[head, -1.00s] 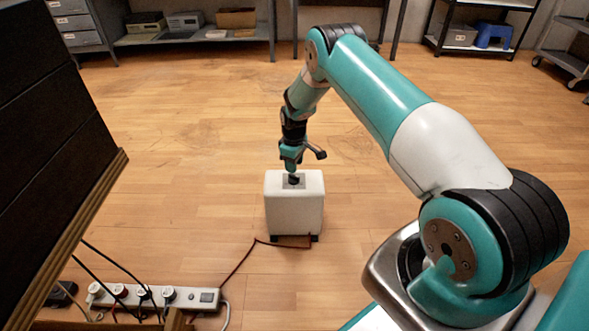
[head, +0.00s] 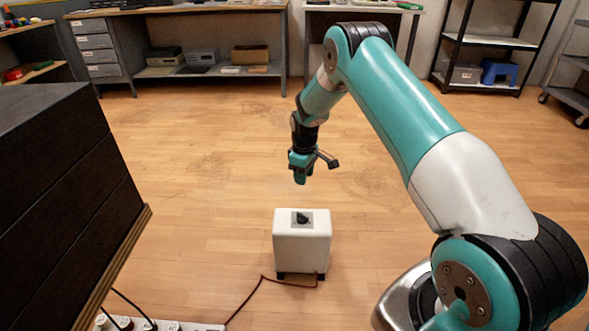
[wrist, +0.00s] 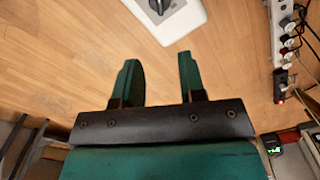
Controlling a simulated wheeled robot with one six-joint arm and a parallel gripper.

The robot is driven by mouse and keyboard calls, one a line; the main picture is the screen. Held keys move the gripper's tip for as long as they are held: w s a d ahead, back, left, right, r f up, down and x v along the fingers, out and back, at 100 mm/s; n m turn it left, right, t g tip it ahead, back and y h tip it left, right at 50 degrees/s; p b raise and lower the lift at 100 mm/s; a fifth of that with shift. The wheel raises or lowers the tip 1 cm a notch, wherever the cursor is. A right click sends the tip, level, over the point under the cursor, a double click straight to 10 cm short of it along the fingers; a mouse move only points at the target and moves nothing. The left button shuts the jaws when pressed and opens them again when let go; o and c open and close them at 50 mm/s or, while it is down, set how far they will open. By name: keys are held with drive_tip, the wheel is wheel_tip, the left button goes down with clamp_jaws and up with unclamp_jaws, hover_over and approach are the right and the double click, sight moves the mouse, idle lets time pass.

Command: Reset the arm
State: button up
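My arm is teal and white and reaches forward from the lower right in the head view. My gripper (head: 300,178) hangs in the air above a white box (head: 302,243), apart from it. In the wrist view, the two teal fingers of my gripper (wrist: 160,77) stand apart with only floor between them. It is open and empty. The white box (wrist: 187,22) lies beyond the fingertips there, partly cut off by the top edge. A black knob (head: 302,218) on a grey plate sits on the box top.
A black cabinet (head: 60,190) stands close on the left. A power strip (wrist: 285,50) with several plugs lies on the floor; a dark red cord (head: 245,301) runs to the box. Benches (head: 190,10) and a shelf rack (head: 495,43) stand at the back. The wooden floor between is clear.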

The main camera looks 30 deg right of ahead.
drive_tip(key=s+a+r+y, duration=0.1)
drive_tip(key=s+a+r, duration=0.5)
drive_tip(key=a+r, duration=0.4)
drive_tip(key=s+a+r+y, duration=0.1)
drive_tip(key=s+a+r, duration=0.4)
drive_tip(key=a+r, duration=0.5)
drive_tip(key=s+a+r+y, duration=0.1)
drive_tip(key=s+a+r, duration=0.15)
drive_tip(key=s, duration=0.55)
drive_tip(key=s+a+r+n, duration=0.15)
drive_tip(key=s+r, duration=0.25)
drive_tip(key=s, duration=0.5)
drive_tip(key=s+a+r+y, duration=0.1)
drive_tip(key=s+a+r, duration=0.2)
drive_tip(key=s, duration=0.5)
wheel_tip(320, 180, up, 33)
drive_tip(key=p, duration=3.3)
drive_tip(key=shift+d, duration=0.25)
drive_tip(key=shift+w+r, duration=0.1)
